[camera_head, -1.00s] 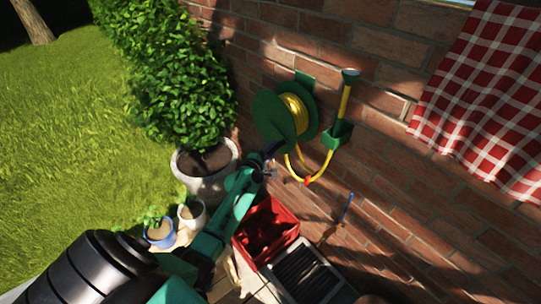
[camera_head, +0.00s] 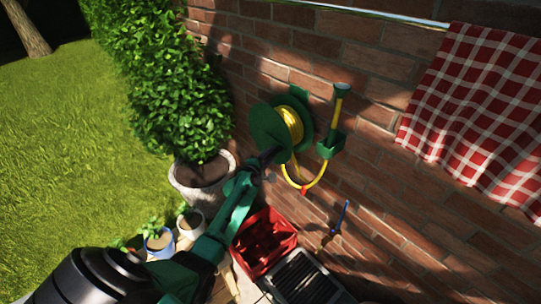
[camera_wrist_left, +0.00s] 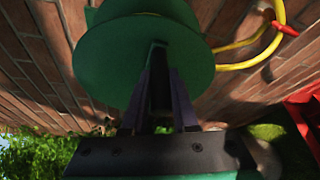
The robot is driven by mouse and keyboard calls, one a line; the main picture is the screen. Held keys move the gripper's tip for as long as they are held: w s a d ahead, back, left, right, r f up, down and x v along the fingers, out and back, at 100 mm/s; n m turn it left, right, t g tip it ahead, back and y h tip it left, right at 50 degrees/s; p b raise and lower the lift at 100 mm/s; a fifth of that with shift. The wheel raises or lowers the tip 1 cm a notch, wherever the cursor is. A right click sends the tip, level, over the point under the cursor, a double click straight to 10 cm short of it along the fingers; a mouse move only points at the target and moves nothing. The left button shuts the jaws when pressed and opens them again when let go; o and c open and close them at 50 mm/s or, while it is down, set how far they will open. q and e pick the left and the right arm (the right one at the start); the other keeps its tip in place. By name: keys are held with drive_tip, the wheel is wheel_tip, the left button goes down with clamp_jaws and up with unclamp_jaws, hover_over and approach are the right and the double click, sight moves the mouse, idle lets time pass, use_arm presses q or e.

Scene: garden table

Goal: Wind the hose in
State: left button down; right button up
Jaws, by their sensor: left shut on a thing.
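The green hose reel (camera_head: 267,128) is fixed to the brick wall, with yellow hose (camera_head: 291,125) wound on it. A loop of hose hangs below and runs up to the nozzle (camera_head: 341,92), which stands in a green holder (camera_head: 331,144) right of the reel. A red piece (camera_head: 304,190) sits on the loop. My left gripper (camera_head: 270,156) is at the lower front of the reel. In the left wrist view its fingers (camera_wrist_left: 159,100) are shut on a dark crank handle (camera_wrist_left: 158,62) in front of the green reel disc (camera_wrist_left: 130,62). My right gripper is out of view.
A red crate (camera_head: 282,228) and a dark-topped box (camera_head: 305,277) stand below the reel. A potted bush (camera_head: 185,120) and small pots (camera_head: 158,241) stand to the left. A checked cloth (camera_head: 475,100) hangs at right. A blue-handled tool (camera_head: 343,215) is by the wall.

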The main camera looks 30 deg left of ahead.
use_arm(q)
drive_tip(key=c, duration=0.7)
unclamp_jaws()
drive_tip(key=shift+a+r, duration=0.25)
drive_tip(key=shift+r, duration=0.05)
drive_tip(key=shift+c, duration=0.2)
drive_tip(key=shift+o, duration=0.3)
drive_tip(key=shift+f, duration=0.25)
drive_tip(key=shift+s+d, duration=0.1)
drive_tip(key=shift+s, duration=0.15)
drive_tip(key=s+r, duration=0.2)
drive_tip(key=s, duration=1.1)
drive_tip(key=shift+s+d, duration=0.4)
drive_tip(key=shift+d, duration=0.05)
